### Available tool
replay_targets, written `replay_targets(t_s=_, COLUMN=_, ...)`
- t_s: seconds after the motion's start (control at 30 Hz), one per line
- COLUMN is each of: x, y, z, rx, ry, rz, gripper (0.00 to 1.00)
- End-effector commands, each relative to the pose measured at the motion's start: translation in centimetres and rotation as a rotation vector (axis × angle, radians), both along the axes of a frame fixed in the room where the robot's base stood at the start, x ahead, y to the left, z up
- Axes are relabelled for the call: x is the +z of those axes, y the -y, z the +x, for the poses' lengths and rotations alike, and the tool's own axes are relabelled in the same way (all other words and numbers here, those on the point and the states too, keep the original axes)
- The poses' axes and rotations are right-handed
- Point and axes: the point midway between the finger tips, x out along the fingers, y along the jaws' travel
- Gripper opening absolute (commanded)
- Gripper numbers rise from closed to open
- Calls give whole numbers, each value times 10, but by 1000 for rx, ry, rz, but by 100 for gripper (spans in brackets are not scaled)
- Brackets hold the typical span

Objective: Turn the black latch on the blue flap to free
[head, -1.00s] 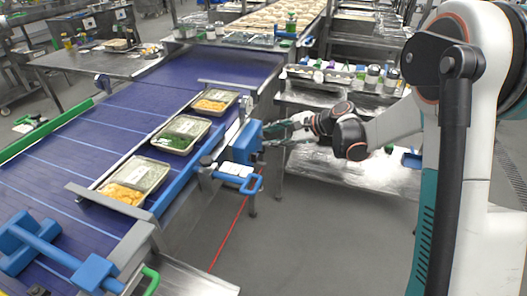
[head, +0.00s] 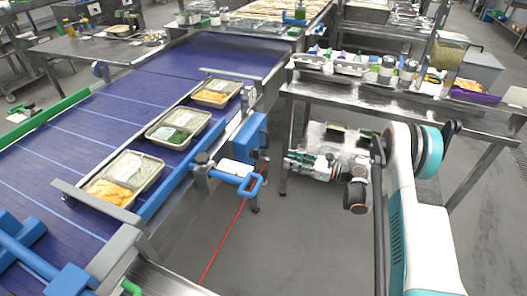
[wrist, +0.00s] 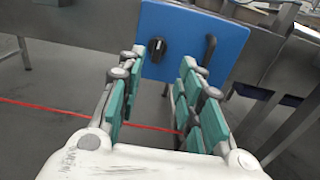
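The blue flap (wrist: 190,38) is an upright flat panel ahead of my gripper in the wrist view. In the head view the blue flap (head: 251,137) is on the conveyor's right side, seen edge-on. The black latch (wrist: 157,46) is a small dark knob on the flap's left half. A dark curved handle (wrist: 209,48) is on its right half. My gripper (wrist: 163,68) is open and empty, its teal-padded fingers spread below and around the latch in the picture. I cannot tell any contact. In the head view my gripper (head: 289,165) is right of the flap, apparently apart from it.
A blue loop handle (head: 238,178) juts from the conveyor just left of my gripper. Filled trays (head: 133,164) sit on the purple conveyor belt (head: 65,165). A steel table (head: 345,92) with bottles and containers stands behind my arm. The floor below is clear.

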Motion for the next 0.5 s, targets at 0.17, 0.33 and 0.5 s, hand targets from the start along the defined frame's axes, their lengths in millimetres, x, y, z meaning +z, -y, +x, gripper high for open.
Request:
replay_targets(t_s=0.17, x=-2, y=-16, z=5, rx=4, ry=-1, rz=3, gripper=33)
replay_targets(t_s=0.33, x=-2, y=-46, z=15, rx=4, ry=-1, rz=1, gripper=33)
replay_targets(t_s=0.5, x=-3, y=-78, z=27, rx=5, ry=-1, rz=1, gripper=33)
